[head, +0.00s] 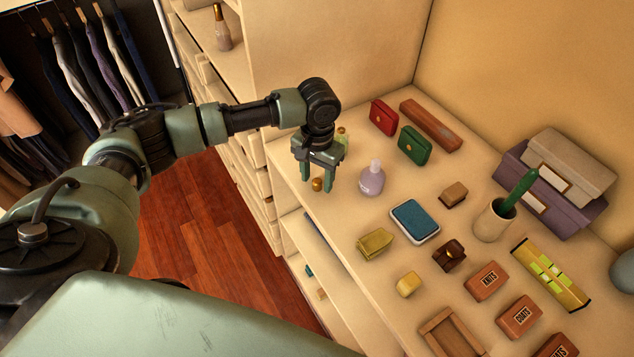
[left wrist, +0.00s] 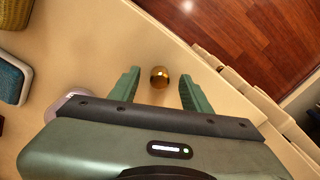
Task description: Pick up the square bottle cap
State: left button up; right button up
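A small gold cap (head: 317,184) stands near the left edge of the shelf top. In the left wrist view the gold cap (left wrist: 159,77) looks round from above, and I cannot make out a square outline. My left gripper (head: 317,190) points down over it and is open. In the left wrist view the fingers (left wrist: 159,76) are on either side of the cap, with a gap on both sides. My right gripper is in neither view.
A lavender bottle (head: 371,181) stands just right of the gripper, and a greenish bottle (head: 342,136) is behind it. A blue-topped tin (head: 415,220), an olive-gold item (head: 375,244) and a yellow block (head: 408,284) lie nearer. The shelf edge drops to the wooden floor (head: 210,220) at left.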

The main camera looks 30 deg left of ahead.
pick_arm(q)
grip_shut()
